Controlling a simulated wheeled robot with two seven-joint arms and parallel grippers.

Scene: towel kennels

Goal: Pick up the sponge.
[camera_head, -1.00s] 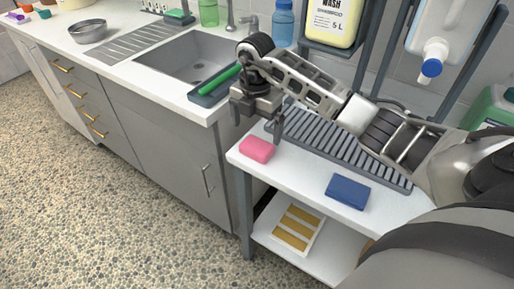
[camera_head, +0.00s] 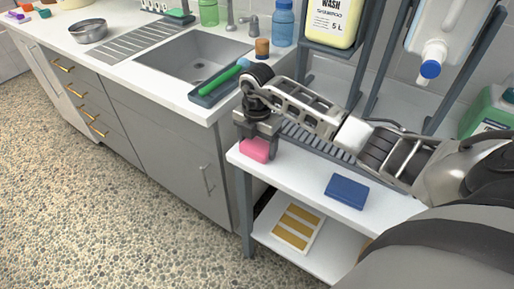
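A pink sponge (camera_head: 254,152) lies at the left front corner of the white side table. My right gripper (camera_head: 257,148) is over it, pointing down, with its fingers spread on either side of the sponge. The gripper hides the sponge's upper part, and I see no clear lift off the table. A dark blue sponge-like block (camera_head: 347,191) lies farther right on the same table. My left gripper is not in view.
A grey ribbed rack (camera_head: 310,138) lies behind the sponge, partly under my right arm. The sink (camera_head: 190,58) and a tray with a green item (camera_head: 215,88) are to the left. A lower shelf (camera_head: 330,245) holds a card with yellow strips.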

